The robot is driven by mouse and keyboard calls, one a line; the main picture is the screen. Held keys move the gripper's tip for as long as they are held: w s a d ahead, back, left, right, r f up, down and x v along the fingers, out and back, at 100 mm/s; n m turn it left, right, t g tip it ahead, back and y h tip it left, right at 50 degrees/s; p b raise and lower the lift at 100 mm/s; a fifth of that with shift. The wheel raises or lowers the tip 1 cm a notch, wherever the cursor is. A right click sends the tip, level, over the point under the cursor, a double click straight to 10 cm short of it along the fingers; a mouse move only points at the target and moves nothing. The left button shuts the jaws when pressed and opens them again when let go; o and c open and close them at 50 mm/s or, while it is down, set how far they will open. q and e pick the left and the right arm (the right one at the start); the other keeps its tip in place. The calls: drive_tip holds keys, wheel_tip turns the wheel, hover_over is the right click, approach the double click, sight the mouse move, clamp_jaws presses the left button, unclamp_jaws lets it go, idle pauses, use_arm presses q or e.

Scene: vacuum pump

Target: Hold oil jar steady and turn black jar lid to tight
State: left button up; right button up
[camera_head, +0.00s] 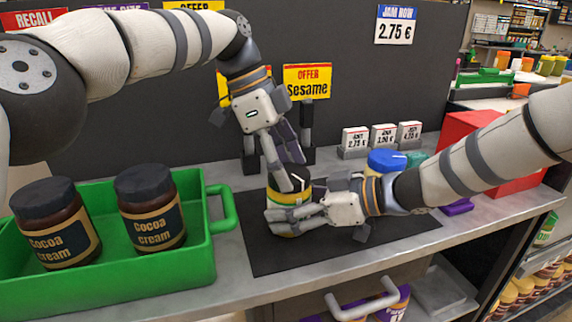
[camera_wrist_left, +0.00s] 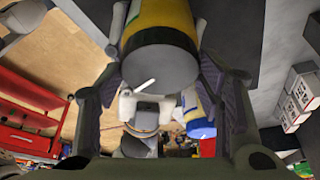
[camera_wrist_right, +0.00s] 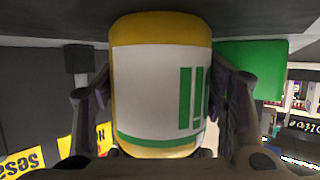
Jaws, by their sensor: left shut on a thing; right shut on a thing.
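The oil jar (camera_head: 287,225) stands upright on the dark mat, yellow with a pale label that fills the right wrist view (camera_wrist_right: 160,85). Its black lid (camera_wrist_left: 160,66) bears a white pointer mark. My left gripper (camera_head: 290,184) comes down from above and is shut on the lid, with a finger on each side. My right gripper (camera_head: 292,214) comes in from the right and is shut around the jar body below the lid. The grippers hide much of the jar in the head view. I cannot tell how tight the lid is.
A green tray (camera_head: 215,232) with two cocoa cream jars (camera_head: 150,208) stands at the left. A blue-lidded jar (camera_head: 386,161) stands close behind my right wrist, near price blocks (camera_head: 383,136) and a red box (camera_head: 465,126). The dark mat's front (camera_head: 340,255) is clear.

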use_arm(q)
drive_tip(key=shift+w+f+m, duration=0.1)
drive_tip(key=shift+w+m, duration=0.05)
drive_tip(key=shift+m, duration=0.45)
drive_tip(key=shift+m+g, duration=0.3)
drive_tip(key=o, duration=1.2)
use_arm(e)
drive_tip(key=shift+f, duration=0.1)
